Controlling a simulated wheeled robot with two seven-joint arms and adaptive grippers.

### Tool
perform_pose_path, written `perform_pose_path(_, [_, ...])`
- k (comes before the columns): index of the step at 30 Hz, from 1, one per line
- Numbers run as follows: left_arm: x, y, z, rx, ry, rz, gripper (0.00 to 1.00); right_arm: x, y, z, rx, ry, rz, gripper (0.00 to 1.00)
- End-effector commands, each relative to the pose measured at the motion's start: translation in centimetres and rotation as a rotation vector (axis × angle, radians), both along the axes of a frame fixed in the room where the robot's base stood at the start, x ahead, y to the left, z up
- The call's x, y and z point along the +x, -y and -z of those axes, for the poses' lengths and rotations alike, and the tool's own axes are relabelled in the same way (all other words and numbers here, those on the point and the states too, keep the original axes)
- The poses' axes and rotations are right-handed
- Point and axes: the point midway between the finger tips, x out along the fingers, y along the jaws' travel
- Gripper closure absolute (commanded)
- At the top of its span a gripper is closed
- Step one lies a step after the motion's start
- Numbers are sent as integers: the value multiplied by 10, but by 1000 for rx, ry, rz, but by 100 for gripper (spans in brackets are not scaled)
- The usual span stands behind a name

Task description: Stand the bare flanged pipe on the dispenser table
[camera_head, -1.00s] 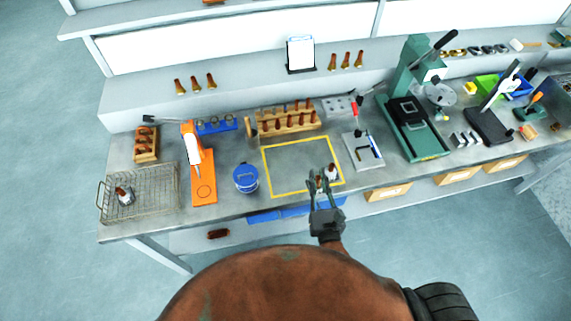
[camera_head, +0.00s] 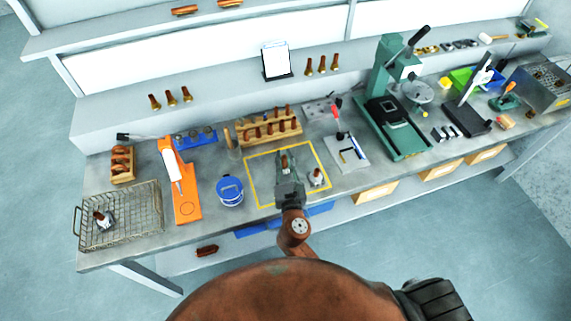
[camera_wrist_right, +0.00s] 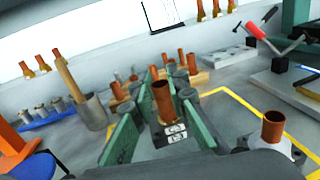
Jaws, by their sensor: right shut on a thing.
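My right gripper (camera_head: 287,165) is shut on a copper-coloured pipe (camera_wrist_right: 164,102), held upright between the green fingers in the right wrist view. A dark piece with white marks shows at the pipe's foot; its flange is not clearly seen. In the head view the gripper is over the yellow-outlined area. Another flanged pipe (camera_head: 317,177), with a pale flange, stands in that area to the gripper's right; it also shows in the wrist view (camera_wrist_right: 274,128). The orange dispenser (camera_head: 171,165) stands to the left, its table (camera_head: 187,212) marked with a circle and empty. My left gripper is not seen.
A blue pot (camera_head: 230,191) stands between the dispenser and the yellow outline (camera_head: 259,206). A wire basket (camera_head: 150,224) at far left holds a flanged pipe (camera_head: 103,218). A wooden rack (camera_head: 272,136) with several pipes stands behind. A green press (camera_head: 405,140) is to the right.

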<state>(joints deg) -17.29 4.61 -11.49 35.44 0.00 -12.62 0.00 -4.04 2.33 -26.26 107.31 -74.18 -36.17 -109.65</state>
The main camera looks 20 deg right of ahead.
Motion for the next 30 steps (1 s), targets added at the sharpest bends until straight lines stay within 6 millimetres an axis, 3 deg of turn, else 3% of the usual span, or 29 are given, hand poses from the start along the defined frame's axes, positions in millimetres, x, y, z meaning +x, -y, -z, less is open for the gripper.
perform_pose_path(8, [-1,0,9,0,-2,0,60,13,9,19,-2,4,-1,100])
perform_pose_path(15, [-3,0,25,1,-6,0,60,16,12,52,0,1,-2,100])
perform_pose_path(28, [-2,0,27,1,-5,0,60,16,11,56,0,3,-2,100])
perform_pose_path(29, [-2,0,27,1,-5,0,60,16,12,57,0,1,-2,85])
perform_pose_path(30, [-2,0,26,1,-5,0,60,16,12,56,1,1,-2,82])
